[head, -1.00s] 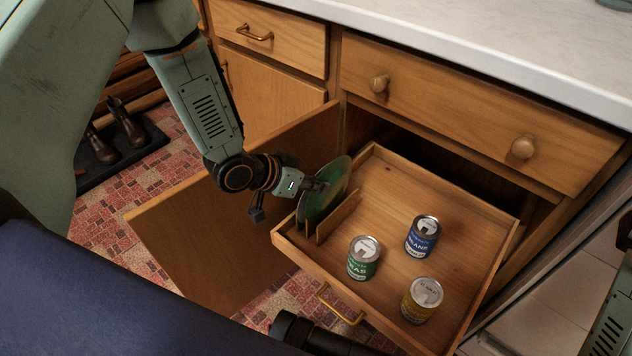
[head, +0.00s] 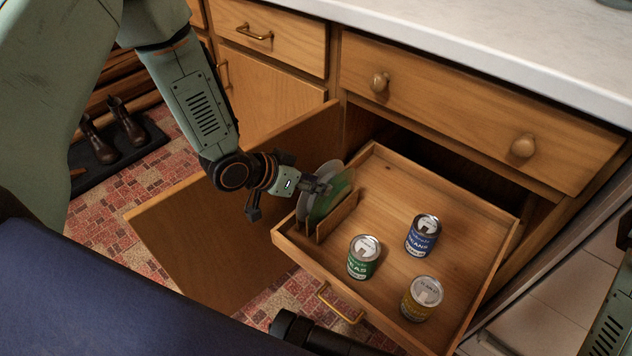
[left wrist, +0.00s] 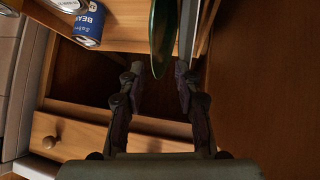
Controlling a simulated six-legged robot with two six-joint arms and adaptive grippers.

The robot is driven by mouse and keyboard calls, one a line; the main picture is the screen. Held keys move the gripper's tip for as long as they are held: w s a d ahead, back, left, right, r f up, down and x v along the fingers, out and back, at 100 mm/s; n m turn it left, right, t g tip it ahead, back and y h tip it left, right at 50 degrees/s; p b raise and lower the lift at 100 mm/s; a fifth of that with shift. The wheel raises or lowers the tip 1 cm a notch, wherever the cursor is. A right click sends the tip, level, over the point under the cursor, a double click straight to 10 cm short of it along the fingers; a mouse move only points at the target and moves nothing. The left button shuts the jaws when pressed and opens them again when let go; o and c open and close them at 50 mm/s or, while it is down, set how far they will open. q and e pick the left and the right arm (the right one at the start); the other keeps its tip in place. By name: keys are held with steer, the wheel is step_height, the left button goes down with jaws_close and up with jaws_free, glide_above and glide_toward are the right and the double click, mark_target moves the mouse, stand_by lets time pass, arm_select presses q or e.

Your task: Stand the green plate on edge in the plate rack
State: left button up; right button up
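The green plate (head: 340,193) stands on edge, a little tilted, in the wooden plate rack (head: 338,217) at the left side of the pulled-out drawer. A pale grey plate (head: 306,206) stands on edge to its left. My left gripper (head: 323,188) is at the upper rim of the plates. In the left wrist view the green plate (left wrist: 163,40) shows nearly edge-on between my two fingertips, which are spread with a gap on its left side. Contact on the right side cannot be told. The rack's slots are partly hidden by the plates. My right gripper is out of view.
The drawer (head: 440,190) also holds a green can (head: 364,258), a blue can (head: 422,236) and a yellow can (head: 422,299). An open cabinet door (head: 235,215) stands left of it. The white countertop (head: 500,45) is above. The drawer's back middle is clear.

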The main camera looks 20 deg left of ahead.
arm_select(q)
steer(key=v, duration=0.6)
steer(key=shift+s+r, duration=0.2)
steer(key=shift+r, duration=0.15)
steer(key=shift+a, duration=0.15)
stand_by(0.4)
steer(key=s+f+n+g+y+p, duration=0.2)
steer(key=s+f+g+y+p, duration=0.1)
steer(key=s, duration=1.1)
steer(key=s+f+n+g+y+p, duration=0.2)
steer(key=s+f+g+p, duration=0.3)
steer(key=s, duration=0.9)
steer(key=shift+s+a+n+y, duration=0.2)
steer(key=shift+s+n+y, duration=0.15)
steer(key=shift+n, duration=0.25)
